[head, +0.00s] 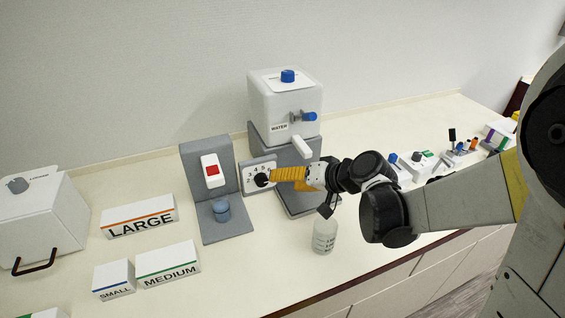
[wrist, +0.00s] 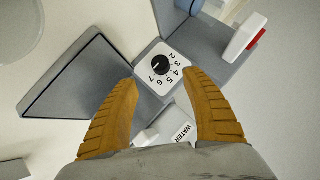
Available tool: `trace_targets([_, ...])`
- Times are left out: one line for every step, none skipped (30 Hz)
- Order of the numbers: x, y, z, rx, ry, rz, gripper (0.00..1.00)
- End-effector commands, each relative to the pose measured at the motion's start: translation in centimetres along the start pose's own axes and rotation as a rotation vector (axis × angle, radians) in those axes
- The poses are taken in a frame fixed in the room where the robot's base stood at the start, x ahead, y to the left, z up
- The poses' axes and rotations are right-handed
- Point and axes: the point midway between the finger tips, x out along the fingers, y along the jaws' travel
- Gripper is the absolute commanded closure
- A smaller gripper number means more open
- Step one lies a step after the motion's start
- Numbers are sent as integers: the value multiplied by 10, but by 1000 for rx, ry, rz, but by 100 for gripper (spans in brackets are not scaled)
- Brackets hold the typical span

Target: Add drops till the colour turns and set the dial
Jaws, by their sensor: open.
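The dial (head: 262,180) is a black knob on a white plate numbered 2 to 7, fixed to a grey stand. In the wrist view the dial (wrist: 161,66) lies just ahead of the fingertips, with a small white mark whose exact setting I cannot tell. My gripper (head: 274,175) has orange ribbed fingers and is open in front of the dial; in the wrist view nothing is between the fingers (wrist: 161,80). A clear bottle (head: 324,236) with printed markings stands on the counter below my wrist. Its liquid's colour is hard to tell.
A white WATER tank (head: 284,100) with a blue tap stands behind. LARGE (head: 139,217), MEDIUM (head: 168,264) and SMALL (head: 114,280) blocks sit left. Small equipment (head: 415,162) is right.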

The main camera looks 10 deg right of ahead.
Motion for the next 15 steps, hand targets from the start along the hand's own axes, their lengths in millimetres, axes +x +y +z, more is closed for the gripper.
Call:
trace_targets([4,1,0,1,1,-6,44])
trace_targets([6,1,0,2,1,-8,44])
trace_targets([10,1,0,2,1,-10,44])
trace_targets([14,1,1,2,1,-10,44])
trace_targets([18,1,1,1,0,-10,44])
trace_targets([25,1,1,0,0,-11,44])
trace_targets([31,1,1,0,1,-11,44])
trace_targets([37,1,2,1,0,-11,44])
trace_targets([46,1,2,0,-1,-11,44])
trace_targets([52,2,2,-1,-1,-10,44])
trace_targets([58,2,2,0,0,-10,44])
trace_targets([66,2,2,0,0,-10,44])
trace_targets([72,1,2,0,0,-10,44])
trace_targets([78,1,2,0,0,-10,44])
trace_targets([84,1,1,0,0,-10,44])
